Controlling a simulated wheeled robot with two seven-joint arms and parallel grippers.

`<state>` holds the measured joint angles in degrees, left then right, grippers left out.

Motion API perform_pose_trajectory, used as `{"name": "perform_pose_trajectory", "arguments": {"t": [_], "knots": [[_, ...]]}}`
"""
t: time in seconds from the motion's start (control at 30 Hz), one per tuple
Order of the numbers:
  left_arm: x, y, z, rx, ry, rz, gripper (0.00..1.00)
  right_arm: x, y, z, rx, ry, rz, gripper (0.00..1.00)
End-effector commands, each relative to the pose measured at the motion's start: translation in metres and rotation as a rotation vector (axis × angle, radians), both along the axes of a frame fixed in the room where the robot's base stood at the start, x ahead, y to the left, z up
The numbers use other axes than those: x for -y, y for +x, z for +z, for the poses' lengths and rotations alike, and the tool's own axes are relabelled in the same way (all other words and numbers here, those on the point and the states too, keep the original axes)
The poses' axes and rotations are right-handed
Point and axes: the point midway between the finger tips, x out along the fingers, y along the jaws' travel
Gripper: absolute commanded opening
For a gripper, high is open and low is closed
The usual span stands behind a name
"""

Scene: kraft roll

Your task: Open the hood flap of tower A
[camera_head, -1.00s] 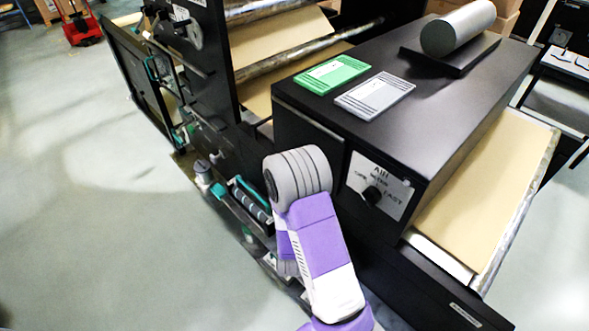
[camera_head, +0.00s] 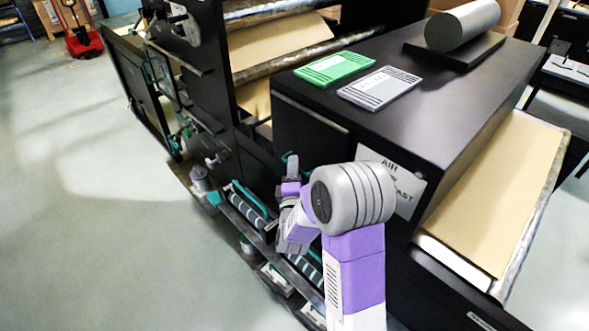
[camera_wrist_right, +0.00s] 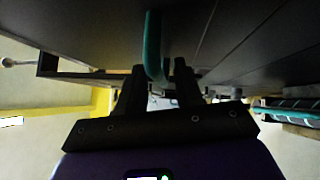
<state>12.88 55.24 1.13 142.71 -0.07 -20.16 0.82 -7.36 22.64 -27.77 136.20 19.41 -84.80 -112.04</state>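The black boxy tower (camera_head: 400,110) stands at the centre right in the head view, with its dark front panel (camera_head: 307,128) facing left. I cannot tell for certain that this panel is the hood flap. A teal handle (camera_head: 290,158) shows at its lower edge. My right gripper (camera_head: 287,178) is just below the handle, partly hidden by my own arm. In the right wrist view, the teal handle (camera_wrist_right: 153,45) lies between the two fingertips of my open right gripper (camera_wrist_right: 160,68), closer to the left finger. Contact is unclear. My left gripper is out of view.
A green pad (camera_head: 333,68), a grey pad (camera_head: 379,88) and a grey cylinder (camera_head: 462,24) on a black plate lie on the tower top. A label sign (camera_head: 408,190) is partly behind my arm. Dark striped rollers (camera_head: 250,210) sit low at left. The floor at left is clear.

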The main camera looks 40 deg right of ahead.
Motion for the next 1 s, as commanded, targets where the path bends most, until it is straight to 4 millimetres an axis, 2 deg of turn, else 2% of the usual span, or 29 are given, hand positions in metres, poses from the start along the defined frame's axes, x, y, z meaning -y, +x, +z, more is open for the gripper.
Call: {"name": "perform_pose_trajectory", "arguments": {"t": [0.4, 0.63, 1.0], "knots": [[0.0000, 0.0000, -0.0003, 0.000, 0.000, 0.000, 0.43, 0.0053, 0.0061, 0.0004, -0.001, 0.001, 0.000, 0.34], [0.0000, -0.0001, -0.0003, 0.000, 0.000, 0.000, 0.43, 0.0052, 0.0061, 0.0004, -0.001, 0.001, 0.000, 0.00], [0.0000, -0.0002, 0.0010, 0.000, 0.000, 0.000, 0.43, 0.0029, 0.0071, 0.0010, -0.002, 0.005, 0.004, 0.00]]}}
